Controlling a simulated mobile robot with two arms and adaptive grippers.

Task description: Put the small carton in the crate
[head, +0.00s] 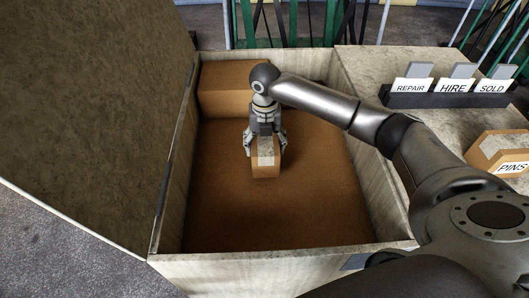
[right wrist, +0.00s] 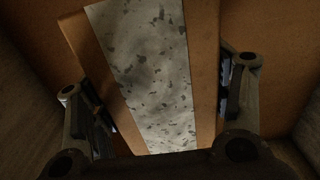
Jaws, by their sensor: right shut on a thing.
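The small carton (head: 266,166) is a brown box with a pale, speckled strip of tape along its top. It is inside the open wooden crate (head: 395,215), near the middle of the crate's brown floor. My right gripper (head: 265,143) reaches down into the crate and is shut on the carton, one finger on each side. In the right wrist view the carton (right wrist: 203,70) fills the space between the two fingers (right wrist: 160,110). I cannot tell whether its underside touches the crate floor. My left gripper is not in view.
A larger brown box (head: 228,88) sits in the crate's far left corner. The crate's lid (head: 90,110) stands open at the left. At the right, a worktop holds a dark rack (head: 445,97) with cards REPAIR, HIRE and SOLD, and a PINS box (head: 500,152). The near crate floor is clear.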

